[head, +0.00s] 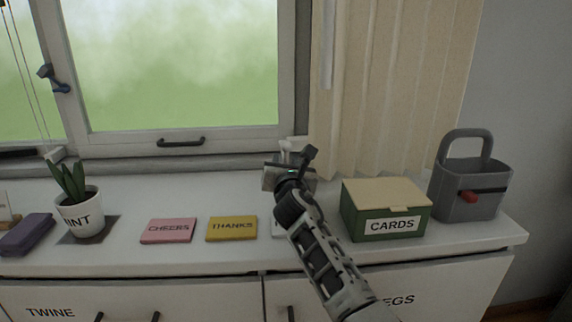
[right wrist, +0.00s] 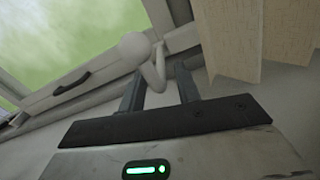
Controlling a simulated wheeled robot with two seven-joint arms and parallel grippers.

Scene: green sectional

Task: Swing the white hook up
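The white hook (right wrist: 153,72) shows in the right wrist view as a curved white piece with a round knob at its upper left end, close to the window frame. In the head view only a small pale part of it (head: 284,147) shows above my right gripper, which hides the rest. My right gripper (head: 290,164) is at the window's lower right corner, over the back of the white counter. In the right wrist view its two dark fingers (right wrist: 159,80) stand apart, with the lower part of the hook between or just beyond their tips. Contact cannot be told. My left gripper is out of view.
A green CARDS box (head: 388,222) and a grey caddy (head: 468,192) stand right of my right arm. A yellow THANKS card (head: 232,229), a pink CHEERS card (head: 168,231) and a potted plant (head: 80,216) are to its left. A curtain (head: 390,80) hangs behind the box.

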